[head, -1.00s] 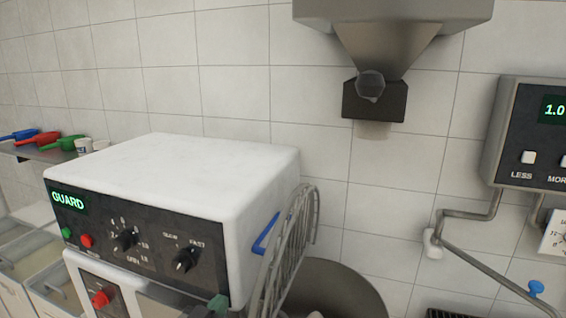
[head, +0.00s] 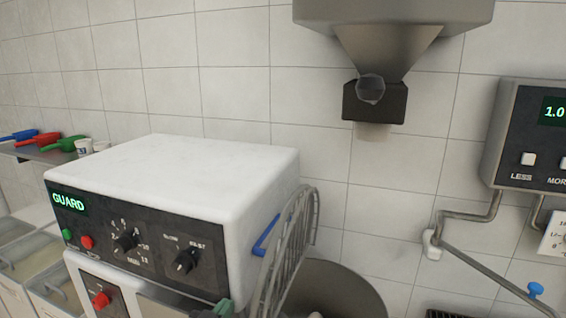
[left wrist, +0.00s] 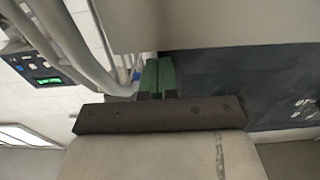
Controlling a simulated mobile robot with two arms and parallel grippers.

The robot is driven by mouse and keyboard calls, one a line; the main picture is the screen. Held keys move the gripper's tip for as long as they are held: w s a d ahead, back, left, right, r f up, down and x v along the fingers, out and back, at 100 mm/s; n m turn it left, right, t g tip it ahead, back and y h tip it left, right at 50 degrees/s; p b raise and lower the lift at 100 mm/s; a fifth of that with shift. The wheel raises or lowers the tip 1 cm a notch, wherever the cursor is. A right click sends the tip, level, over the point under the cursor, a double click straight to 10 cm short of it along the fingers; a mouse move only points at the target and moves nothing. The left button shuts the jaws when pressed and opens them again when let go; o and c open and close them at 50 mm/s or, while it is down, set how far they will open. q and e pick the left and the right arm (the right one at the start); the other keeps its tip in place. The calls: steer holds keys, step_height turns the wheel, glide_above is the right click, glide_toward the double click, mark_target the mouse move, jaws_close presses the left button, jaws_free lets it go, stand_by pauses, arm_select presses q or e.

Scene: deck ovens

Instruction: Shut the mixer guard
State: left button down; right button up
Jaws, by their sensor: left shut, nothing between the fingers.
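The white mixer (head: 180,170) stands at the left in the head view, its lit display (head: 68,201) reading GUARD. The wire guard (head: 288,250) stands raised at the mixer's right side, above the dark bowl (head: 335,290). A blue handle (head: 265,237) shows between guard and mixer body. My left gripper (head: 224,308) is at the bottom edge, its green fingertips in front of the mixer's lower right front corner, left of the guard. In the left wrist view its green fingers (left wrist: 157,76) are together and empty. Pale curved bars (left wrist: 70,45), probably the guard, show beside them. My right gripper is not in view.
A steel hopper (head: 400,40) hangs on the wall above the bowl. A control box (head: 520,135) and bent pipe (head: 480,262) are at the right. Scoops (head: 38,138) lie on a shelf at the far left. Bins (head: 45,270) stand below it.

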arm_select(q)
steer(key=shift+s+d+f+p, duration=0.15)
steer(key=shift+s+d+p, duration=0.15)
steer(key=shift+d, duration=0.65)
steer(key=shift+s+d+f+p, duration=0.15)
steer(key=shift+s+d+p, duration=0.2)
steer(key=shift+d, duration=0.55)
steer(key=shift+s+d+f+p, duration=0.15)
steer(key=shift+s+d, duration=0.25)
steer(key=shift+d, duration=0.55)
steer(key=s+d+f, duration=0.1)
steer(key=s+d, duration=0.1)
steer(key=d, duration=0.4)
steer(key=s+d+f+p, duration=0.1)
steer(key=s+d, duration=0.1)
steer(key=d, duration=0.4)
steer(key=shift+s+d, duration=0.15)
steer(key=shift+s, duration=0.1)
steer(key=shift+r, duration=0.1)
steer(key=p+v, duration=0.6)
steer(key=v, duration=0.6)
steer(key=shift+w, duration=0.15)
